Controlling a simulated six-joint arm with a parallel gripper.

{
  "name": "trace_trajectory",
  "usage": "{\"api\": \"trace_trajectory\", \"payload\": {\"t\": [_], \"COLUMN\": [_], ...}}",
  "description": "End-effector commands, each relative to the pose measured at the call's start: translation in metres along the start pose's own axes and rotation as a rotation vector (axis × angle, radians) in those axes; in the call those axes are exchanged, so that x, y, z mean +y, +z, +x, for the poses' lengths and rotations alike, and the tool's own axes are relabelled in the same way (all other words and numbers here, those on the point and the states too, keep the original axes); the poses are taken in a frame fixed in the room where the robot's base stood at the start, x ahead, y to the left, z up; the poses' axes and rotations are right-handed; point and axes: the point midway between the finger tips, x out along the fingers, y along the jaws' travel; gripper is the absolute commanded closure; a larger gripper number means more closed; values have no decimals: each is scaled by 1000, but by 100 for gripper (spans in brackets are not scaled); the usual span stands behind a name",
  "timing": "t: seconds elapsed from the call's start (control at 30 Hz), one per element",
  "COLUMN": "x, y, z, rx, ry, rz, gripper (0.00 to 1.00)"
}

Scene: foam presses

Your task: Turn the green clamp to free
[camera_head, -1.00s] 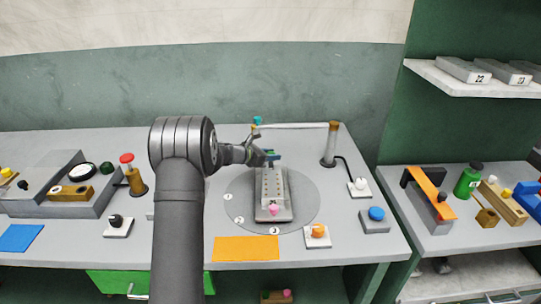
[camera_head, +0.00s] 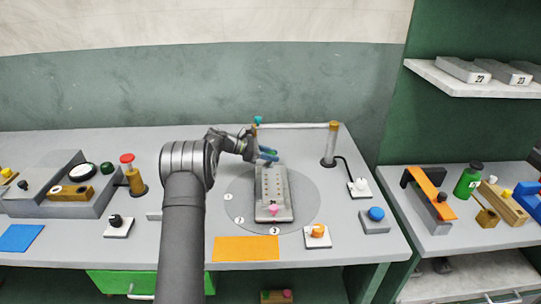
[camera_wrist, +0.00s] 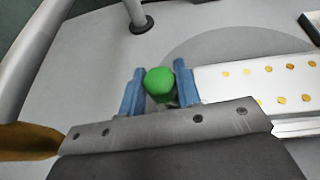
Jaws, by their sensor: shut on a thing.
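The green clamp (camera_wrist: 159,83) shows in the wrist view as a rounded green knob between the two blue fingers. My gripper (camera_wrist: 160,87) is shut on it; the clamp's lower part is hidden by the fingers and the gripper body. In the head view my gripper (camera_head: 268,154) is at the far end of the grey perforated block (camera_head: 266,181), and the clamp cannot be made out there. The block also shows in the wrist view (camera_wrist: 235,82), to the right of the fingers, with rows of gold holes.
The block lies on a round grey disc (camera_head: 306,204) with numbered marks. A horizontal bar (camera_head: 295,126) and a post (camera_head: 330,145) stand behind and to the right. An orange mat (camera_head: 246,248) and knobs on white bases are nearer the front.

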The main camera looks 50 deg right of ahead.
Motion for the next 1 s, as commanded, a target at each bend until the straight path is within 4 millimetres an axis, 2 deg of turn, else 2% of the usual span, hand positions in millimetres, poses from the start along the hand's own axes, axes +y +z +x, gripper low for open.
{"api": "trace_trajectory", "payload": {"t": [0.5,0.53,0.6,0.63,0.87,1.0], "x": [0,0,0,0,0,1], "y": [-1,-1,0,0,0,0], "z": [0,0,0,0,0,-7], "rx": [0,0,0,0,0,0], "ry": [-22,-22,-22,-21,-21,-19], "rz": [7,7,8,8,8,8], "gripper": [92,64,50,48,48,48]}}
